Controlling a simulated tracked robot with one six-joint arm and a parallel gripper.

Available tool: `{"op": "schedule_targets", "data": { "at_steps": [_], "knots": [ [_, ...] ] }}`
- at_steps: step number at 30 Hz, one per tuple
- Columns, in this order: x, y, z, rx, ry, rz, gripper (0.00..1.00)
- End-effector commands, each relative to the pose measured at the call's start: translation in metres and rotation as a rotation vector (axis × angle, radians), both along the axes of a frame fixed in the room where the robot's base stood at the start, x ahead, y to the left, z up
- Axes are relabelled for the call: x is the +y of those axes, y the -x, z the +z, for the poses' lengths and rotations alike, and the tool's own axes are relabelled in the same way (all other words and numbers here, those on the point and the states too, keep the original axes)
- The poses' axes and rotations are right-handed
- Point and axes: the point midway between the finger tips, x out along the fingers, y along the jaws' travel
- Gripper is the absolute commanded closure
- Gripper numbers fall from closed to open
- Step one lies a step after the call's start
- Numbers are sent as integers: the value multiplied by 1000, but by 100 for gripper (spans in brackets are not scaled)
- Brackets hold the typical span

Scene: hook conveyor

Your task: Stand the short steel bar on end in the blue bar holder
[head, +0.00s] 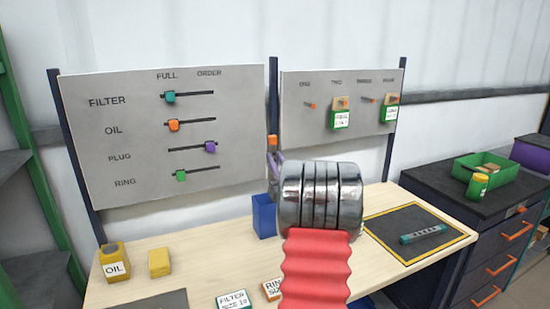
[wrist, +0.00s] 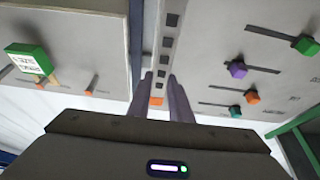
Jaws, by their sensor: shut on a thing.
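The short steel bar (wrist: 167,48) is pale grey with a row of dark squares and an orange end. My gripper (wrist: 168,100) is shut on it near the orange end in the wrist view, where the bar runs up out of the picture. In the head view the orange end (head: 273,141) shows just above my gripper (head: 275,164); the rest of the bar is hidden behind my wrist. The blue bar holder (head: 264,217) stands on the bench, below and slightly left of my gripper in the picture. Whether the bar's lower end touches it cannot be told.
A yellow OIL can (head: 114,262), a yellow block (head: 159,262) and labelled boxes (head: 233,299) are on the bench. A green tray (head: 490,181) is at far right.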

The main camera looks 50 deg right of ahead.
Motion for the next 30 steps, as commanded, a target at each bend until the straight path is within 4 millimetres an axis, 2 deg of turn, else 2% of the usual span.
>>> {"op": "schedule_targets", "data": {
  "at_steps": [30],
  "knots": [
    [-1, 1, -58, 0, -1, -2, 100]
  ]
}}
